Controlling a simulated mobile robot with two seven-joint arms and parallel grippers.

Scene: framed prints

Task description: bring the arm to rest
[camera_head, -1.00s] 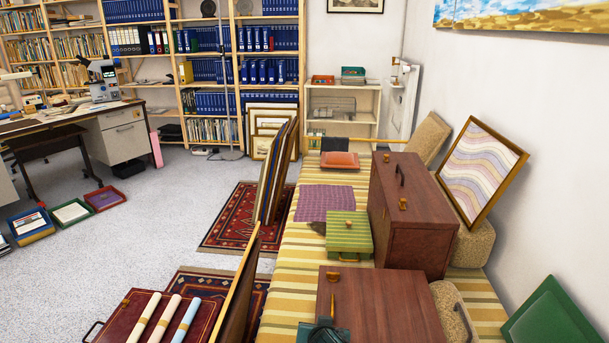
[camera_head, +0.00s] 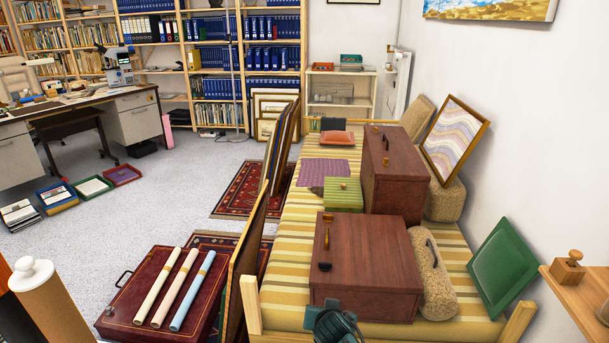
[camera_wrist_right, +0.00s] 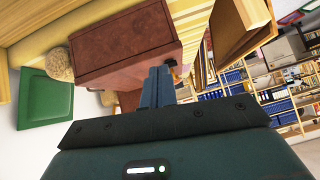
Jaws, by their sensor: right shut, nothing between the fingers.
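My right gripper (camera_head: 333,310) is at the bottom of the head view, at the near edge of the bench beside the front brown wooden case (camera_head: 367,258). Its dark fingers (camera_wrist_right: 157,88) show together in the right wrist view, shut and empty, with the case (camera_wrist_right: 125,50) beyond them. I cannot tell from the frames whether they touch the case. My left gripper is not in view.
The striped bench (camera_head: 291,272) holds another brown case (camera_head: 394,172) and a green box (camera_head: 343,194). A wavy-patterned framed print (camera_head: 454,141) and a green panel (camera_head: 504,264) lean by the right wall. Rolled tubes (camera_head: 172,287) lie on a red case.

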